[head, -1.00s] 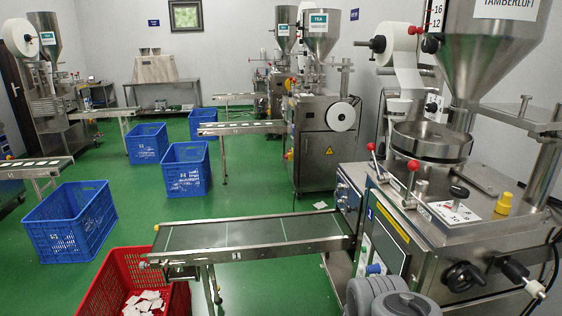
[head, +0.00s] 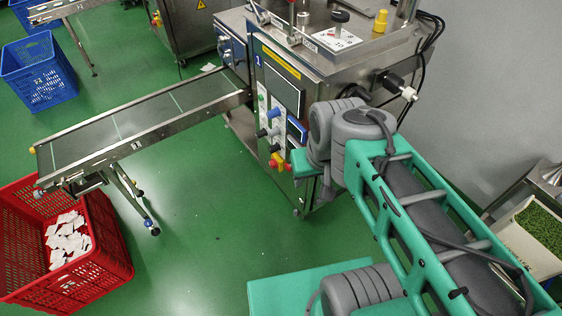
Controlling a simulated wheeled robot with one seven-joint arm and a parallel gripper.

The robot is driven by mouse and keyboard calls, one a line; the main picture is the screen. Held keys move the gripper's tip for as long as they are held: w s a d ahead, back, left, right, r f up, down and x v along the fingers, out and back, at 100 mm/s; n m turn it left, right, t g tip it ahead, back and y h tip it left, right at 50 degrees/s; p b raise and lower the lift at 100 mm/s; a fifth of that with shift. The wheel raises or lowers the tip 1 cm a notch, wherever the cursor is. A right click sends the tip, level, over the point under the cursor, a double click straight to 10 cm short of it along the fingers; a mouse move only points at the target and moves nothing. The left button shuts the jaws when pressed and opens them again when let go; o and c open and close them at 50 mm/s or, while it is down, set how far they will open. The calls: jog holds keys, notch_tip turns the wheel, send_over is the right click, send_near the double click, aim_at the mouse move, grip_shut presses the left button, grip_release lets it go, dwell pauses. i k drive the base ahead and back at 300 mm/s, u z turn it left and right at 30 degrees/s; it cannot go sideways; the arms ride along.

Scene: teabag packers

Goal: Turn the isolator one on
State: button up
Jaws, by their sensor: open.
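The near packing machine (head: 341,67) has a control panel on its front. Low on the panel is a red-and-yellow switch (head: 277,161), which looks like an isolator; its number and setting are too small to read. Above it are a blue knob (head: 273,113) and a black knob (head: 261,133). My green and grey arm reaches up from the lower right, with its grey joint in front of the machine's right side, close to the panel. It hides part of the machine's lower right side. The gripper's fingers do not show.
A conveyor (head: 140,120) runs left from the machine, above a red crate (head: 112,258) holding white teabags. A blue crate (head: 40,86) stands at the upper left. A tray of green material (head: 541,226) is at the right. The green floor between conveyor and arm is clear.

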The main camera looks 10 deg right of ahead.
aim_at(273, 164)
jog(key=u, duration=0.05)
jog(key=k, duration=0.55)
jog(key=u, duration=0.7)
jog(key=i, duration=0.4)
jog(key=u, duration=0.8)
jog(key=i, duration=1.5)
jog(key=z, duration=0.45)
